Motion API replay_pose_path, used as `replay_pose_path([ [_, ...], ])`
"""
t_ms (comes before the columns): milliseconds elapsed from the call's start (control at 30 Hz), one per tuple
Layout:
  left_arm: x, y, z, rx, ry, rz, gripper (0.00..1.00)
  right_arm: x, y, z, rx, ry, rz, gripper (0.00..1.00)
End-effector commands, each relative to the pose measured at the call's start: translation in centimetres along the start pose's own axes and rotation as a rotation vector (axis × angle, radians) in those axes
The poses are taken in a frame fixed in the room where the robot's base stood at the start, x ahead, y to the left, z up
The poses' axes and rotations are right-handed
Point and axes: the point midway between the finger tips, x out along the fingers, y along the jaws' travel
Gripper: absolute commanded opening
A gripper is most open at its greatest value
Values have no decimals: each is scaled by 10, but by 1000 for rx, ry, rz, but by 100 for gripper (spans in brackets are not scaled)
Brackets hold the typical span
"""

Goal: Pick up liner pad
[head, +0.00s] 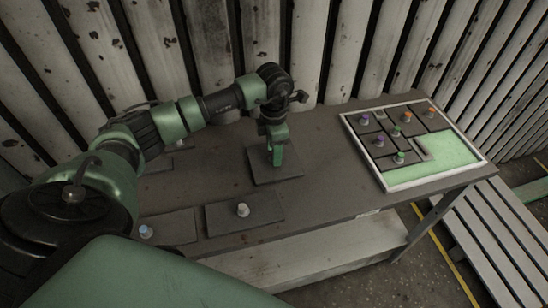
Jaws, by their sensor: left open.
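A dark flat pad (261,178) lies near the middle of the table, and its knob is hidden behind my gripper. My left gripper (275,157) is open and points down right over this pad; whether its fingers touch the knob I cannot tell. Another dark pad (258,222) with a white knob lies at the table's front edge. A further pad (178,225) with a pale blue knob lies to its left. Which of these is the liner pad the picture does not show. My right gripper is not in view.
A white-framed tray (447,173) with a green floor stands at the table's right end. Several dark pads with purple, orange and green knobs fill part of it; its front right is bare. The table (330,180) is clear between the middle pad and tray. Corrugated panels stand behind.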

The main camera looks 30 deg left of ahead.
Motion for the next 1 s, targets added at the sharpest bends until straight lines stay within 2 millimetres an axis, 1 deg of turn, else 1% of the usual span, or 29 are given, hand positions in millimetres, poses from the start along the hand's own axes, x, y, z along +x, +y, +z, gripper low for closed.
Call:
replay_pose_path([
  [33,0,0,0,0,0,0,45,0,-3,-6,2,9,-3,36],
  [67,0,0,0,0,0,0,45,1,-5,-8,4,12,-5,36],
  [167,0,0,0,0,0,0,45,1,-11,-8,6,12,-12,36],
  [200,0,0,0,0,0,0,33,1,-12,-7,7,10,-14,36],
  [267,0,0,0,0,0,0,17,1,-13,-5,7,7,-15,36],
  [300,0,0,0,0,0,0,6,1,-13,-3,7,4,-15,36],
  [333,0,0,0,0,0,0,0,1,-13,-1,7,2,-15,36],
  [500,0,0,0,0,-1,0,0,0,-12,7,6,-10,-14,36],
  [667,-1,0,0,0,-1,0,0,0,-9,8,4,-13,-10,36],
  [767,-5,0,0,1,-1,0,0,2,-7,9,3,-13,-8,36],
  [867,-13,1,1,1,-4,1,0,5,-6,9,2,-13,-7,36],
  [967,-28,1,1,1,-4,3,0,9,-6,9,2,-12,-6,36],
  [1000,-36,1,1,0,-5,4,0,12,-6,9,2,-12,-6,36],
])
